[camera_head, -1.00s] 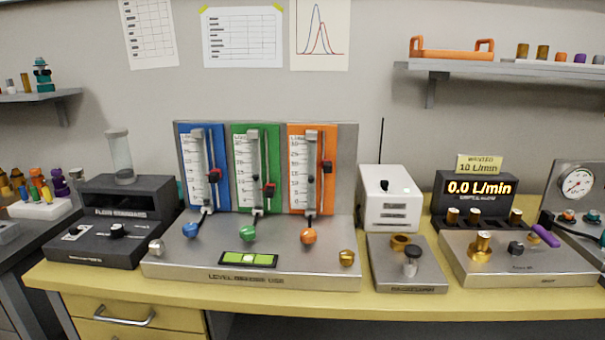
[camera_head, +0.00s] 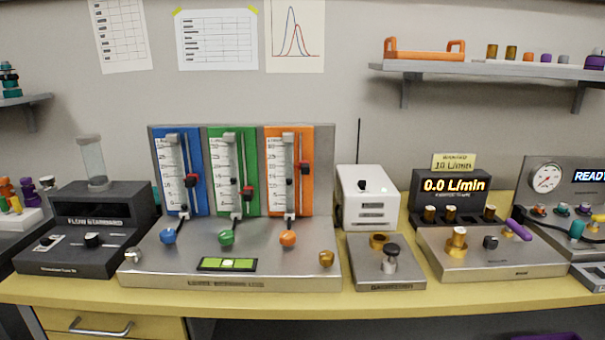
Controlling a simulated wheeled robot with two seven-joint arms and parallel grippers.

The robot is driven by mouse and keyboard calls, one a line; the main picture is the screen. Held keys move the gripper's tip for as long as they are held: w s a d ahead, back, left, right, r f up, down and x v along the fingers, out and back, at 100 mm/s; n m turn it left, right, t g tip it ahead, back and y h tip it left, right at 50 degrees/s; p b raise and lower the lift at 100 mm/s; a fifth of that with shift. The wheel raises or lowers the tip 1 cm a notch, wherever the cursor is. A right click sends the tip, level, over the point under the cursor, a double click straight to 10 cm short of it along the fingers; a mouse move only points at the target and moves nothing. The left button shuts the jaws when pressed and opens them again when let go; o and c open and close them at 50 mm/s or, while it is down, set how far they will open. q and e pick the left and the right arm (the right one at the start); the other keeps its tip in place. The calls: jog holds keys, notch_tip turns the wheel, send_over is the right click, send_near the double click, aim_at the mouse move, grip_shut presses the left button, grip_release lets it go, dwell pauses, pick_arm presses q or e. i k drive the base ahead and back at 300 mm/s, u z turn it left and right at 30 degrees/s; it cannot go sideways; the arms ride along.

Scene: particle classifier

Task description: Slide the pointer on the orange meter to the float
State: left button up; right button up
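The orange meter (camera_head: 275,150) is the rightmost of three upright meters on a grey metal stand. Neither of my grippers is in view.
The blue meter (camera_head: 194,145) and green meter (camera_head: 218,150) stand close to the left, each with a red pointer. A white box (camera_head: 367,198) with a thin antenna stands to the right. The yellow bench (camera_head: 300,300) has a clear front strip.

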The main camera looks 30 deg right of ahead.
aim_at(304, 165)
jog(key=k, duration=0.5)
jog(key=z, duration=0.8)
jog(key=i, duration=0.4)
